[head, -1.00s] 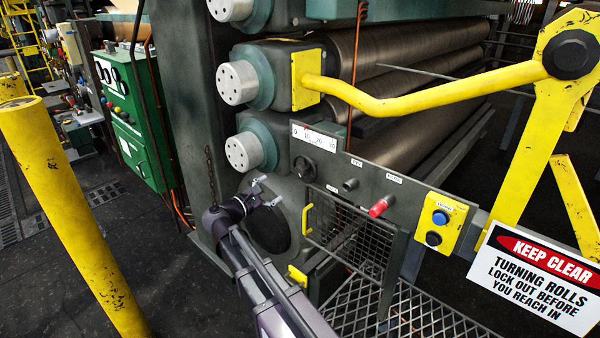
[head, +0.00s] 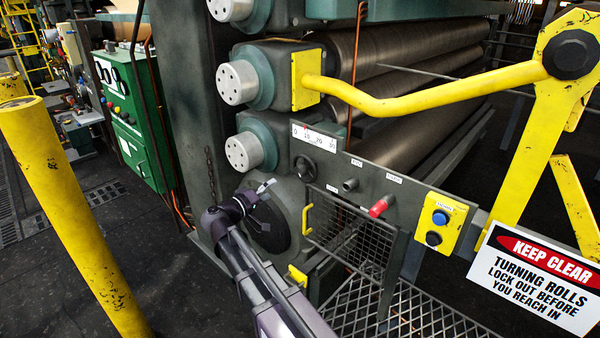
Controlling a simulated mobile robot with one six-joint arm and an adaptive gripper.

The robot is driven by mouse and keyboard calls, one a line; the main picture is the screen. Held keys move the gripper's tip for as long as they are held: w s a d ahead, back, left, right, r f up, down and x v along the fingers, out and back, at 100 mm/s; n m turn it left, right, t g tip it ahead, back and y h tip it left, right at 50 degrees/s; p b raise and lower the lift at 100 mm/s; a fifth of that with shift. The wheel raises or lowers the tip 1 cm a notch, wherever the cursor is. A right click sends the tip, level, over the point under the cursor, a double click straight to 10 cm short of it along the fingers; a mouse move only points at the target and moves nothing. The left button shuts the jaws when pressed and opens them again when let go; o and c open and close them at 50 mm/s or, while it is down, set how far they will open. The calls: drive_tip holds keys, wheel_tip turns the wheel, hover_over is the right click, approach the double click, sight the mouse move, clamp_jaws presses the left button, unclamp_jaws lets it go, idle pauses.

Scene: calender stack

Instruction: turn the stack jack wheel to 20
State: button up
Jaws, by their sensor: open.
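The stack jack wheel (head: 305,168) is a small dark handwheel on the grey panel, under a white scale strip (head: 320,138) with numbers from 0 upward. A small red mark sits on the strip's upper edge near the 10; its exact reading is too small to tell. My gripper (head: 270,204) is open and empty, to the lower left of the wheel in the picture and apart from it. It shows in front of a large dark round disc (head: 284,228).
A red knob (head: 381,206), a dark knob (head: 349,185) and a yellow button box (head: 439,224) are right of the wheel. A mesh guard (head: 345,235) with a yellow handle is below. Rolls (head: 405,55) and a yellow bar (head: 430,98) lie above.

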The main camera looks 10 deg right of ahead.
sight(299, 172)
drive_tip(key=m, duration=2.1)
drive_tip(key=shift+s+a, duration=0.15)
drive_tip(key=shift+a, duration=0.05)
drive_tip(key=x, duration=1.4)
drive_tip(key=shift+c, duration=0.2)
drive_tip(key=shift+a, duration=0.1)
drive_tip(key=c, duration=1.1)
